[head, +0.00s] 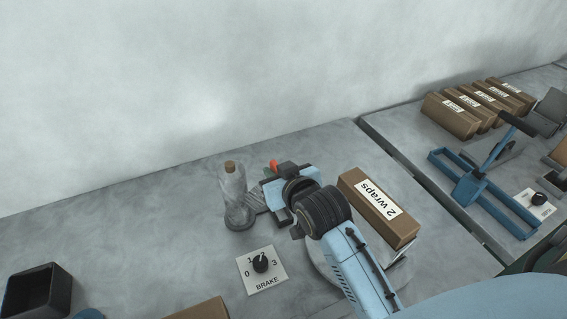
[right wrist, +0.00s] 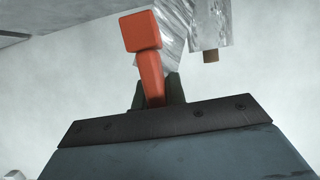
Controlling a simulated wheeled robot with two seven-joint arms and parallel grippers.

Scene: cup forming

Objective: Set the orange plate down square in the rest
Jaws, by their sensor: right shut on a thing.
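An orange piece (head: 273,164), which I take to be the orange plate, shows only as a small bit at my right gripper (head: 270,178) in the head view. In the right wrist view the orange piece (right wrist: 146,45) has a block-like end and a narrower part running down between the dark fingers of my right gripper (right wrist: 157,92). The gripper is shut on it. A grey ribbed piece (head: 253,201) lies just left of the gripper; I cannot tell whether it is the rest. My left gripper is not in view.
A clear bottle-like thing with a brown top (head: 233,195) stands close left of the gripper. A brake dial plate (head: 262,283) lies in front. A dark bin (head: 36,292) is at the lower left.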

